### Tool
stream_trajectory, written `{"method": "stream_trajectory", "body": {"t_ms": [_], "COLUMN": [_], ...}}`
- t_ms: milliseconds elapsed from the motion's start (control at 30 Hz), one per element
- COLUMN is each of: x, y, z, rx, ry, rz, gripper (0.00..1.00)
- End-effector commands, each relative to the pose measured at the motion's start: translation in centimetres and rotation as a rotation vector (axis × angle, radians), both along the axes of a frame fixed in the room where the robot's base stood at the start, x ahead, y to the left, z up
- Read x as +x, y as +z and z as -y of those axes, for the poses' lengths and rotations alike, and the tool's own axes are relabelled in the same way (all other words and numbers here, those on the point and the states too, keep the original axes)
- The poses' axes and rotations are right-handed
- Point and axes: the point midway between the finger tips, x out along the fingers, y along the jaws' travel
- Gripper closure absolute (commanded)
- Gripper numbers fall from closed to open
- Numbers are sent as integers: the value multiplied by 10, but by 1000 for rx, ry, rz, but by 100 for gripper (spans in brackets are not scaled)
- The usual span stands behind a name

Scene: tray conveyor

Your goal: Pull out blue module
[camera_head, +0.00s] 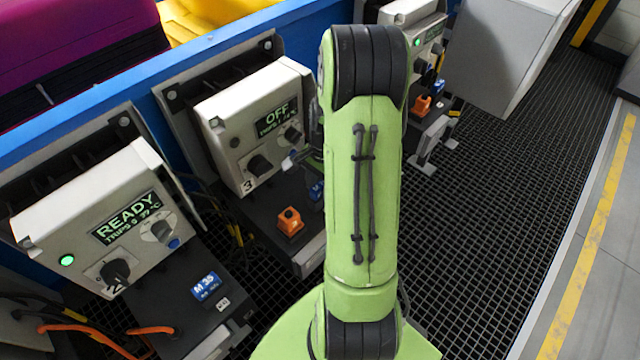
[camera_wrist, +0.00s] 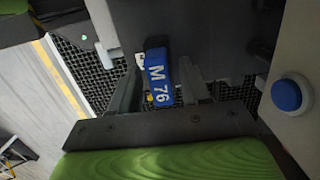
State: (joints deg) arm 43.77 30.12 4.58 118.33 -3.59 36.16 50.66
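A blue module marked M 76 (camera_wrist: 159,76) shows in the wrist view, seated at a dark housing. My gripper (camera_wrist: 158,68) has its two grey fingers apart, one on each side of the module, with narrow gaps that look clear; contact cannot be told for certain. Another blue module marked M 35 (camera_head: 205,288) sits in the left station, and a small one (camera_head: 438,87) shows at the far station.
The middle station (camera_head: 255,125) reads OFF; the left station (camera_head: 105,220) reads READY with a green light. An orange block (camera_head: 290,221) sits by the middle station. A pale panel with a blue button (camera_wrist: 286,95) stands close at the right in the wrist view. Dark grating (camera_head: 500,190) lies open at right.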

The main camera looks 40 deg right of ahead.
Motion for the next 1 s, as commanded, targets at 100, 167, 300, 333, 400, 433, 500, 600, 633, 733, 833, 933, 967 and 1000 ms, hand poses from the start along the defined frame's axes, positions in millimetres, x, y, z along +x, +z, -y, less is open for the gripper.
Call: {"method": "stream_trajectory", "body": {"t_ms": [100, 167, 300, 333, 400, 433, 500, 600, 633, 733, 833, 933, 967, 1000], "x": [0, 0, 0, 0, 0, 1, 1, 1, 1, 1, 1, 1, 1, 1], "y": [0, 0, 1, 3, 10, 15, 31, 55, 62, 85, 107, 129, 134, 141], "z": [0, 0, 0, 0, 1, 2, 4, 7, 8, 10, 13, 16, 16, 17], "rx": [0, 0, 0, -1, -2, -3, -4, -4, -4, -3, -3, -3, -3, -2], "ry": [0, 0, 0, 0, 0, 0, -1, -1, 0, 0, -1, 0, 0, 1], "rz": [0, 0, 0, 0, 2, 3, 3, 3, 3, 3, 3, 2, 3, 2], "gripper": [47, 47, 47, 47, 47, 47, 47, 47, 47, 47, 47, 47, 47, 47]}}
